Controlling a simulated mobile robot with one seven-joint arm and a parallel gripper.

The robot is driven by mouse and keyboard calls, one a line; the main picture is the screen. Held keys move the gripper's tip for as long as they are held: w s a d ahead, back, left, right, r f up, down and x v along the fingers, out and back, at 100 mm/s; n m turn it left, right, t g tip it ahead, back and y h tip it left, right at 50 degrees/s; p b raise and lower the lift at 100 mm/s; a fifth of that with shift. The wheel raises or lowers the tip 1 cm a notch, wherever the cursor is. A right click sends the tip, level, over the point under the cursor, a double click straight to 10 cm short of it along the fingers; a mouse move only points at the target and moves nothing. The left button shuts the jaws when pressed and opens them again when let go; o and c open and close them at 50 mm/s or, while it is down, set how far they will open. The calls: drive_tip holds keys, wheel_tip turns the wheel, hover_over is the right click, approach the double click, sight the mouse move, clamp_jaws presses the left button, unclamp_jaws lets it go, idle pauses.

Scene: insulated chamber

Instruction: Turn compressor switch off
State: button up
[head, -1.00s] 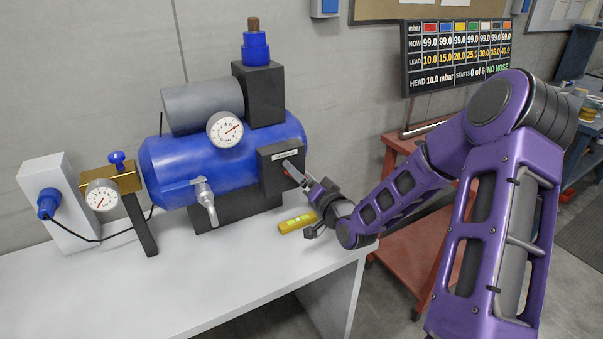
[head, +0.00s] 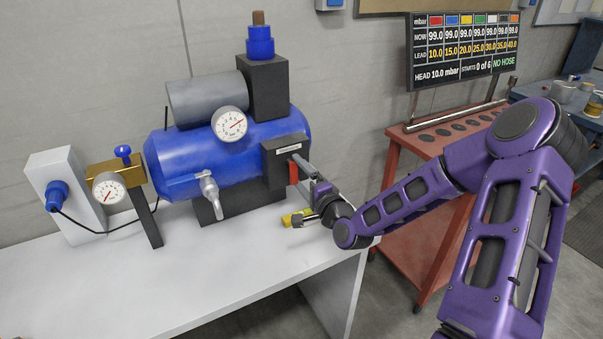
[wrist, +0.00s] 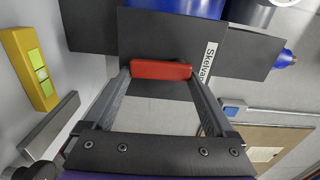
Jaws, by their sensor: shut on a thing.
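The compressor (head: 225,155) is a blue tank on the white table, with a black switch box (head: 280,152) on its right end. A red switch (head: 293,172) sits on that box's right face, partly covered by my fingers. In the wrist view the red switch (wrist: 161,69) lies across between my two fingertips, with one at each end. My gripper (wrist: 161,78) is shut on it. In the head view my gripper (head: 299,165) reaches the box from the right.
A yellow level-like object (head: 293,218) lies on the table (head: 180,280) below my gripper; it also shows in the wrist view (wrist: 33,68). A gauge with a brass block (head: 117,180) stands at left. A red cart (head: 415,235) stands at right. The table's front is clear.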

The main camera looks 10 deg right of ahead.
drive_tip(key=shift+a+m, duration=0.1)
drive_tip(key=shift+m, duration=0.2)
drive_tip(key=o, duration=1.1)
drive_tip(key=shift+c, duration=0.2)
